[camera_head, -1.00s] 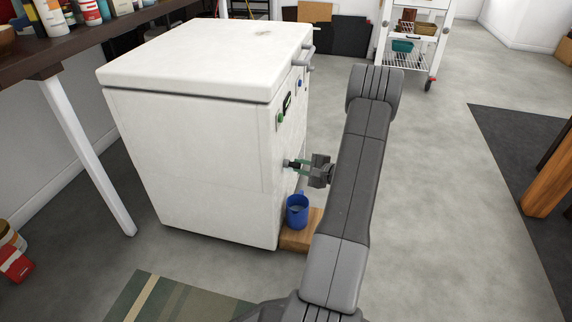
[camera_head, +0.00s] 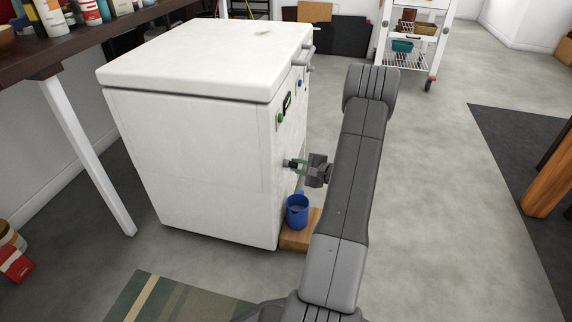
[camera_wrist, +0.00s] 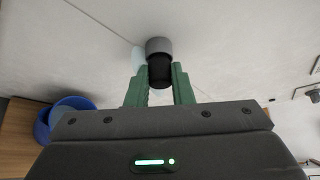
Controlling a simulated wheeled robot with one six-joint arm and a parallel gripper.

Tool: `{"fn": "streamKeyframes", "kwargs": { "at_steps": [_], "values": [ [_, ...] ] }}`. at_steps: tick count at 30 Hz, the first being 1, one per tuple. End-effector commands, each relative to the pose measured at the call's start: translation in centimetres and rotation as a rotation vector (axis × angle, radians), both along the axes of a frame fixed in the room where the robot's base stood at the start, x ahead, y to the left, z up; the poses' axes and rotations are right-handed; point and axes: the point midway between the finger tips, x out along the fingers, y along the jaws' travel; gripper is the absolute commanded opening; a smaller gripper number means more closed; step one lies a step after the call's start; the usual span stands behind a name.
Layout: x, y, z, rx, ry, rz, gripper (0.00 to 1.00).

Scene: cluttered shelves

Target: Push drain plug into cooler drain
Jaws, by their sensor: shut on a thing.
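The white cooler (camera_head: 190,140) stands left of my arm in the head view, its lid closed. In the wrist view my gripper (camera_wrist: 160,88) has its green fingers shut on the black drain plug (camera_wrist: 160,73). The plug meets a grey round drain fitting (camera_wrist: 159,47) on the cooler's white face (camera_wrist: 235,50). How deep the plug sits in the drain cannot be told. In the head view my gripper (camera_head: 297,164) is level at the cooler's lower right side, and the plug is small and dark there.
A blue mug (camera_head: 297,212) stands on a wooden block (camera_head: 300,235) just below my gripper. A dark shelf (camera_head: 40,60) with bottles is at the left. A white cart (camera_head: 410,45) stands at the back.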

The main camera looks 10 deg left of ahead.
Motion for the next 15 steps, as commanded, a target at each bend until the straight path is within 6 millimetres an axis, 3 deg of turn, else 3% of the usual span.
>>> {"fn": "streamKeyframes", "kwargs": {
  "at_steps": [2,3,6,15],
  "values": [
    [-0.01,0.10,0.01,0.001,0.000,0.001,0.00],
    [-0.01,0.10,0.01,0.001,0.000,0.001,0.24],
    [-0.01,0.09,0.00,0.001,0.000,0.001,0.44],
    [-0.03,0.00,0.03,0.000,0.000,0.000,0.46]
  ]
}}
